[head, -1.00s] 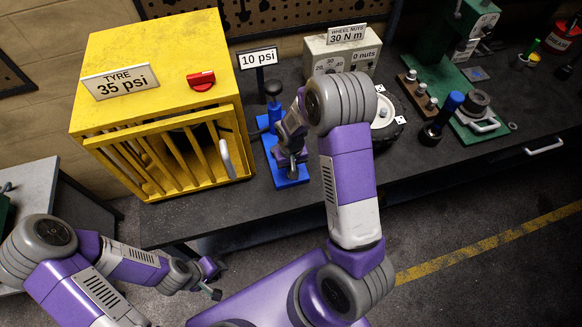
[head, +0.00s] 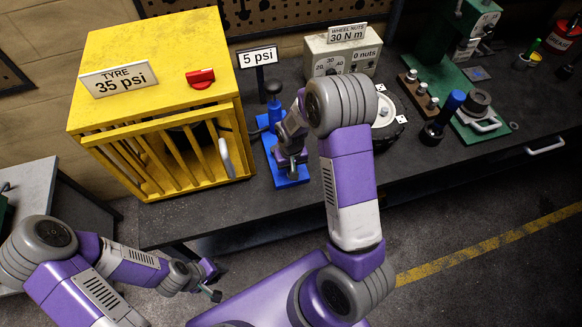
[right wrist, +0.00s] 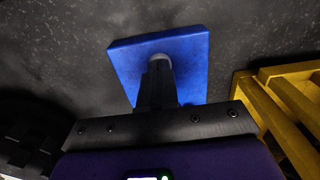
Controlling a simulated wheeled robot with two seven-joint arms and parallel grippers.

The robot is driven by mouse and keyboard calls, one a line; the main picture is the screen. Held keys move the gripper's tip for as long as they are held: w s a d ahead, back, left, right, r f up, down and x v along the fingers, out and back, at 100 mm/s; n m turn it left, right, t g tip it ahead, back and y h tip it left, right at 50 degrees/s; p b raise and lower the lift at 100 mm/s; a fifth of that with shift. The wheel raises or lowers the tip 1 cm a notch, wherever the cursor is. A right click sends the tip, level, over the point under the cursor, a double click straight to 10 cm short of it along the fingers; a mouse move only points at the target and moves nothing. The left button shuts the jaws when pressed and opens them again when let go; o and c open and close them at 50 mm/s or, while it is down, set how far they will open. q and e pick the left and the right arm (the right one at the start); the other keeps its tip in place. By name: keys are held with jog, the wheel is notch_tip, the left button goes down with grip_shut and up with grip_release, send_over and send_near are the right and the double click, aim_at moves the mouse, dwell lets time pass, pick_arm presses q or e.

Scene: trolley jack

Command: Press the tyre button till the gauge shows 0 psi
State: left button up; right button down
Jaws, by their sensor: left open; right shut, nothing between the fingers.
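The blue pump-like device (head: 270,135) with a black knob stands on the bench beside the yellow cage. The gauge sign (head: 259,57) behind it reads 5 psi. A small grey round button (right wrist: 160,58) sits on its blue base plate (right wrist: 190,75), which also shows in the head view (head: 291,181). My right gripper (right wrist: 158,66) is shut and empty, its fingertips at the button, seemingly touching it and hiding most of it. In the head view my right arm partly covers the device. My left gripper (head: 214,284) is open and empty, low in front of the bench.
The front right of the bench is clear.

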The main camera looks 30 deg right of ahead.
notch_tip(320, 180, up, 4)
jog(key=shift+f+p, duration=0.25)
jog(key=shift+p, duration=0.85)
pick_arm(q)
notch_tip(320, 180, up, 2)
jog(key=shift+d+r, duration=0.1)
jog(key=shift+r, duration=0.05)
pick_arm(e)
notch_tip(320, 180, up, 10)
jog(key=shift+f, duration=0.15)
